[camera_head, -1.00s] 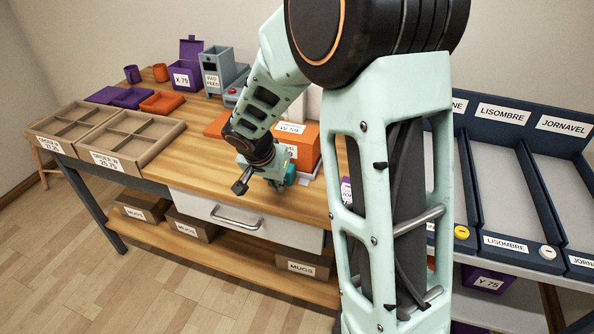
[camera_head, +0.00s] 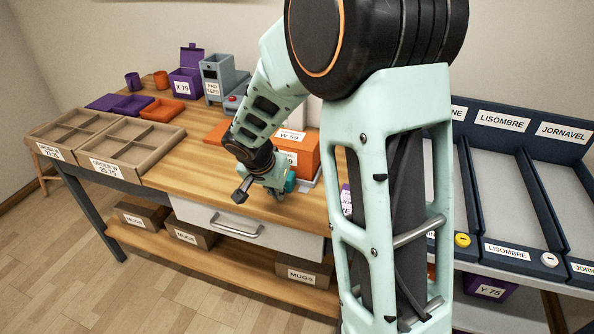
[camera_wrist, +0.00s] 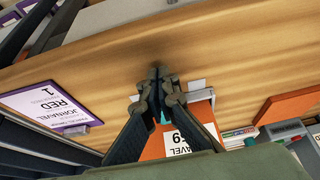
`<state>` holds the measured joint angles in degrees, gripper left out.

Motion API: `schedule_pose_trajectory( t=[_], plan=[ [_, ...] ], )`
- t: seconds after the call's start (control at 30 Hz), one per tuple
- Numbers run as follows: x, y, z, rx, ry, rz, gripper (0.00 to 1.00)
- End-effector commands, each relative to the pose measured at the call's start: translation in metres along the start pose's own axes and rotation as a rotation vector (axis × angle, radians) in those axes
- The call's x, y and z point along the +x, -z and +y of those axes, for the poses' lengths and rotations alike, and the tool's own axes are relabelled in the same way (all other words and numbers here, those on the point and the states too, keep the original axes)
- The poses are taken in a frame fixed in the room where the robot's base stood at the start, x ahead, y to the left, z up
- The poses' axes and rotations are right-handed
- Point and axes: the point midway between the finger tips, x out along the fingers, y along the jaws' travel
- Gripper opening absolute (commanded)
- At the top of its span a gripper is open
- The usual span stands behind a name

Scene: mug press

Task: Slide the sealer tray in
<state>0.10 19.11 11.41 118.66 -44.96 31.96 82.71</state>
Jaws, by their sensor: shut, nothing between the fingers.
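My gripper (camera_wrist: 160,78) is shut and empty, with its fingertips together above the wooden table. In the head view my gripper (camera_head: 280,190) is low near the table's front edge, partly hidden by my own wrist. Beside it stands an orange box (camera_head: 309,143) with a white label, on a pale flat base (camera_head: 308,185) that I take for the sealer tray. In the wrist view the orange box (camera_wrist: 150,152) lies behind the fingers, and a pale plate with a grey bar (camera_wrist: 201,96) shows just right of the fingertips. Contact cannot be told. My arm hides much of the sealer.
A framed order card (camera_wrist: 48,105) stands left in the wrist view. An orange lid (camera_wrist: 288,106) lies at right. Cardboard trays (camera_head: 126,152), a purple box (camera_head: 186,84) and a pad feeder (camera_head: 213,80) stand at left.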

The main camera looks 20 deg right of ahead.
Motion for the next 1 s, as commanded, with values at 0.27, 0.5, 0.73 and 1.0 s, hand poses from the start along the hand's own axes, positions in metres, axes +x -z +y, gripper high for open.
schedule_pose_trajectory(
  t=[0.27,0.5,0.73,1.0],
  plan=[
    [0.0,0.0,0.0,0.0,0.0,0.0,0.0],
    [0.002,0.004,0.0,0.001,-0.001,-0.001,0.0],
    [0.009,0.019,0.0,0.002,0.0,-0.001,0.0],
    [0.017,0.037,0.0,0.002,-0.001,0.0,0.0]
  ],
)
